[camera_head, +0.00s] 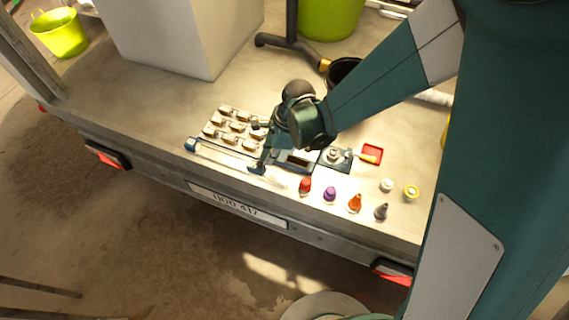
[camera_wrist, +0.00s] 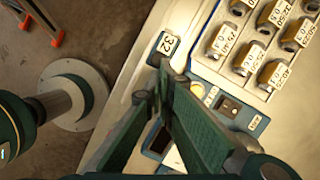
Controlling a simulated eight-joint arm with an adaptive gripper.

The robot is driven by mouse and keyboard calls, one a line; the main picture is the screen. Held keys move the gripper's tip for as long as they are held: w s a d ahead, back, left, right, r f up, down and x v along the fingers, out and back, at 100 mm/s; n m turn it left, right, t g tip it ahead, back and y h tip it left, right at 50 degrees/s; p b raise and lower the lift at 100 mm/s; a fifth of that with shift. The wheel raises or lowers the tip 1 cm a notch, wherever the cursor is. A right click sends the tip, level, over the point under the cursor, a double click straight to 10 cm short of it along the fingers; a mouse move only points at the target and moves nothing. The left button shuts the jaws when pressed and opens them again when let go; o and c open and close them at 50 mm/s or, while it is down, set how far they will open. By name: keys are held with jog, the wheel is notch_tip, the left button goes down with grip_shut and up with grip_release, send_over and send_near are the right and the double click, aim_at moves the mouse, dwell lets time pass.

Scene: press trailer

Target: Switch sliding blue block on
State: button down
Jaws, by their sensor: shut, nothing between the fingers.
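A pale sliding rail (camera_head: 222,157) runs along the front edge of the trailer bed. A small blue piece (camera_head: 190,144) sits at its left end. In the wrist view, a blue-edged piece labelled "32" (camera_wrist: 165,44) lies just beyond my fingertips; I cannot tell for certain which blue piece is the sliding block. My gripper (camera_head: 260,166) is shut and empty, pointing down at the right part of the rail. The wrist view shows its fingers (camera_wrist: 160,88) close over the panel. They hide part of the rail, and contact with it cannot be told.
A panel of labelled switches (camera_head: 231,128) stands behind the rail. Right of my gripper are a joystick-like device (camera_head: 334,156), a red switch (camera_head: 371,153) and several coloured knobs, including a red one (camera_head: 305,185) and a purple one (camera_head: 330,194). A white box (camera_head: 175,40) stands behind.

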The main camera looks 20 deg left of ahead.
jog(key=a, duration=1.4)
jog(key=shift+d, duration=0.1)
jog(key=shift+w+d+r, duration=0.15)
jog(key=shift+w+d, duration=0.2)
jog(key=shift+d, duration=0.15)
jog(key=shift+w+d+r, duration=0.3)
jog(key=shift+d, duration=0.35)
jog(key=shift+w+d+r, duration=0.25)
jog(key=shift+w+d, duration=0.05)
jog(key=shift+d, duration=0.3)
jog(key=p+v, duration=0.2)
jog(key=v, duration=0.7)
jog(key=shift+r, duration=0.2)
